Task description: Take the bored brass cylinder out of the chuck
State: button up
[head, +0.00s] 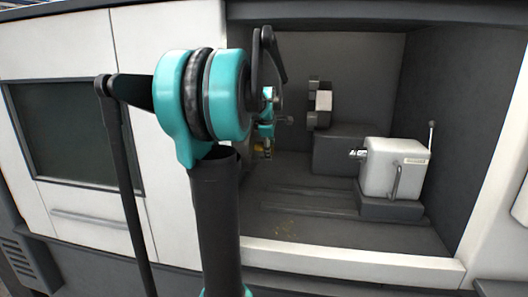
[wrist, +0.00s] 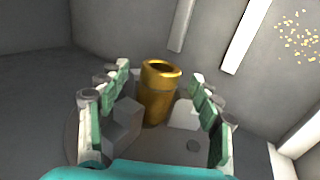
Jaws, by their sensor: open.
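The bored brass cylinder (wrist: 157,98) shows in the wrist view with its dark bore facing up. Its lower end is at the grey chuck (wrist: 122,122), whose blocky jaws show beside it. My gripper (wrist: 160,74) is open, with one green-and-grey finger on each side of the cylinder and a gap visible on both sides.
Inside the open machine bay, a white tailstock-like unit (head: 393,168) with a lever stands on the right. A dark turret (head: 320,103) is at the back. Brass chips (head: 286,224) lie on the bay floor. The bay's white front sill (head: 350,262) runs below.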

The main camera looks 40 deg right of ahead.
jog(key=shift+w+d+f, duration=0.2)
jog(key=shift+d+f, duration=0.05)
jog(key=shift+f, duration=0.35)
jog(key=shift+r, duration=0.1)
grip_shut()
